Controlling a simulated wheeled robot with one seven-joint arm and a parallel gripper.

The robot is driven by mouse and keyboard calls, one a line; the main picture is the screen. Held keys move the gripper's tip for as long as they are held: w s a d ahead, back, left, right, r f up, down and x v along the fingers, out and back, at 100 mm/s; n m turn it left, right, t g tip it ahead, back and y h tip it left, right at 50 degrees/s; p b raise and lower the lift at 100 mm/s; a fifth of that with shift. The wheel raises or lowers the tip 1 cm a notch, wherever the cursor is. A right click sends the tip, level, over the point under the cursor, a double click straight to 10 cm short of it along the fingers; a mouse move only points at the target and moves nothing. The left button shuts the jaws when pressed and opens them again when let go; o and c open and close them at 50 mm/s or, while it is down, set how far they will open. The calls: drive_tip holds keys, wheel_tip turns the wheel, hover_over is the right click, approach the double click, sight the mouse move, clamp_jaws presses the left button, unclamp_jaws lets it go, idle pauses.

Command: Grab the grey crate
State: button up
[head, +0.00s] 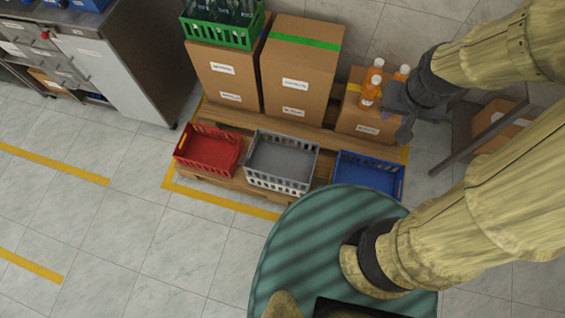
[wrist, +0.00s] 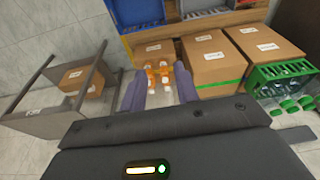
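The grey crate (head: 283,186) is an open, slotted crate on the wooden pallet, between a red crate (head: 207,152) and a blue crate (head: 368,176). Its inside looks empty in the head view. Part of the grey crate (wrist: 203,8) also shows at the top edge of the wrist view. My gripper (head: 398,112) is to the right of and away from the grey crate, by the orange bottles. In the wrist view my gripper (wrist: 159,88) has its two fingers spread apart with nothing held between them.
Orange bottles (head: 371,88) stand on a low carton (head: 360,118) beside my gripper. Two taller cartons (head: 299,72) stand behind the crates, one bearing a green crate (head: 222,33) of bottles. A metal-framed stand (wrist: 50,105) is left in the wrist view. Floor left of the pallet is clear.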

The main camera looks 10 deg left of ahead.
drive_tip(key=w+a+f+g+b, duration=0.1)
drive_tip(key=w+a+f+b, duration=0.3)
drive_tip(key=f+b, duration=0.6)
drive_tip(key=w+a+f+b, duration=0.4)
drive_tip(key=f+b, duration=0.7)
drive_tip(key=f, duration=1.3)
drive_tip(key=w+a+f+g+b, duration=0.1)
drive_tip(key=w+a+f+b, duration=0.3)
drive_tip(key=f+b, duration=0.7)
wheel_tip(320, 180, down, 7)
drive_tip(key=shift+w+a+r+g, duration=0.1)
drive_tip(key=shift+w+a+g, duration=0.2)
drive_tip(key=shift+a, duration=0.5)
drive_tip(key=shift+a, duration=0.1)
wheel_tip(320, 180, down, 12)
drive_tip(key=b, duration=0.5)
drive_tip(key=shift+s+b, duration=0.15)
drive_tip(key=shift+b, duration=0.15)
